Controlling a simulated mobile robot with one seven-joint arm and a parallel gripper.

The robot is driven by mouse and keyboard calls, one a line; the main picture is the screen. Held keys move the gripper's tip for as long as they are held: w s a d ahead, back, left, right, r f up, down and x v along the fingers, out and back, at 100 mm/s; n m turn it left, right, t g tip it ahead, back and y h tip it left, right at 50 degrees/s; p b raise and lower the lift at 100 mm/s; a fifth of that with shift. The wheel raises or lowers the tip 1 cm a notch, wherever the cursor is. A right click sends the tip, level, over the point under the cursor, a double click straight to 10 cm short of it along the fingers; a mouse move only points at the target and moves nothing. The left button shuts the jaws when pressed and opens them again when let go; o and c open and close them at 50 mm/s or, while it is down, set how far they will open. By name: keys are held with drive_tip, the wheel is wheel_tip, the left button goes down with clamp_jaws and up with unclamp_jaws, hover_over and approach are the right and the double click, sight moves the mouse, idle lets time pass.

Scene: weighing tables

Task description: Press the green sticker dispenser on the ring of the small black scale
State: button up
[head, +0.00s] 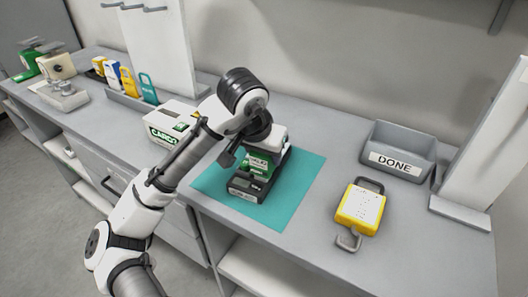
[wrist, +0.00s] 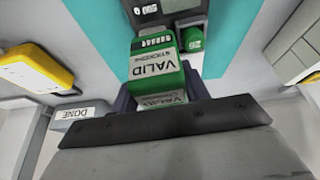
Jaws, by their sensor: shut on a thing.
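The small black scale (head: 247,188) stands on a teal mat, its display facing the front. In the wrist view its dark body and display (wrist: 170,5) show at the top edge. A small green patch (wrist: 194,39) shows on it. My gripper (head: 262,148) is above the scale's back part. It is shut on the green sticker dispenser (wrist: 152,68), marked VALID STICKERS, with a finger on each side. The dispenser's end reaches over the scale; I cannot tell whether they touch. The ring is not clearly visible.
A yellow hanging scale (head: 361,208) lies right of the teal mat (head: 303,180). A grey DONE bin (head: 412,142) stands behind it. A white CARGO box (head: 165,128) is left of my gripper. Several colored tags and other scales stand farther left. The front right tabletop is clear.

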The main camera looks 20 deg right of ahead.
idle(0.4)
wheel_tip(320, 180, up, 7)
drive_tip(key=p, duration=0.7)
idle(0.5)
